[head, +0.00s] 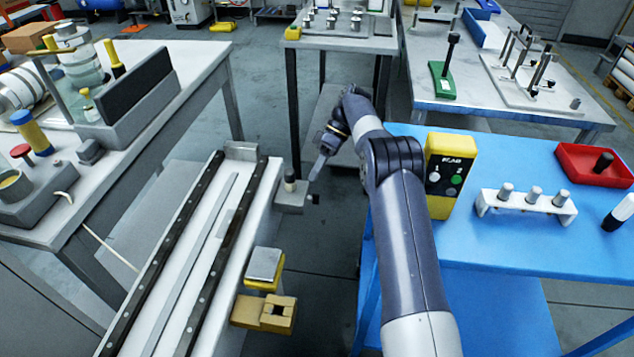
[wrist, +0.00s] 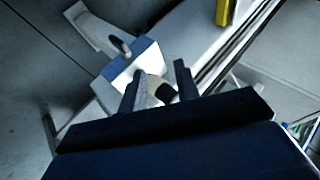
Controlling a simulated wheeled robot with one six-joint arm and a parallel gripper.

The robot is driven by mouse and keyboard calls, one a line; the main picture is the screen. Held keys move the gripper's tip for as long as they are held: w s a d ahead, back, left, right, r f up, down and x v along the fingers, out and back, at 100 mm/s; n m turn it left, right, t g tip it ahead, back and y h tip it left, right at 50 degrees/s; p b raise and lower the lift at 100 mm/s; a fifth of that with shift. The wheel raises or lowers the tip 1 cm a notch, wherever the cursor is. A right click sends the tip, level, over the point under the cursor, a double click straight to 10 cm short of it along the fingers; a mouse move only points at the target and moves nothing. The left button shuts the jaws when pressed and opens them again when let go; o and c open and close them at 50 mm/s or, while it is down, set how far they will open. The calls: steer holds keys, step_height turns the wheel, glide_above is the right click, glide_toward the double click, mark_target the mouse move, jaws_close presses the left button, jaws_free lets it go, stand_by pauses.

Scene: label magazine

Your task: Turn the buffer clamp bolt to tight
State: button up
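The clamp bolt (head: 290,184), with a pale shaft and a dark top, stands upright on a small grey block (head: 291,205) beside the far end of the rail bed. In the wrist view the bolt (wrist: 157,88) shows between the two fingers of my gripper (wrist: 158,90), with its dark end toward the right finger. The fingers are apart, and I cannot tell whether either touches the bolt. In the head view my gripper (head: 315,172) hangs just right of the bolt. A short dark pin (head: 314,199) sticks out from the block's right side.
The long rail bed (head: 226,215) runs toward the front left, with yellow-based blocks (head: 264,266) on its right side. A blue table (head: 510,240) with a yellow control box (head: 449,173) stands on the right. Open floor lies between.

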steer(key=shift+r, duration=0.7)
steer(key=shift+b, duration=0.3)
steer(key=n+t+h+b, duration=0.1)
steer(key=n+t+b, duration=0.1)
steer(key=t+b, duration=0.5)
glide_toward(317, 194)
steer(key=b+x, duration=0.2)
steer(key=x, duration=0.8)
steer(key=shift+a+f, duration=0.1)
steer(key=shift+f, duration=0.05)
steer(key=shift+h, duration=0.3)
jaws_close()
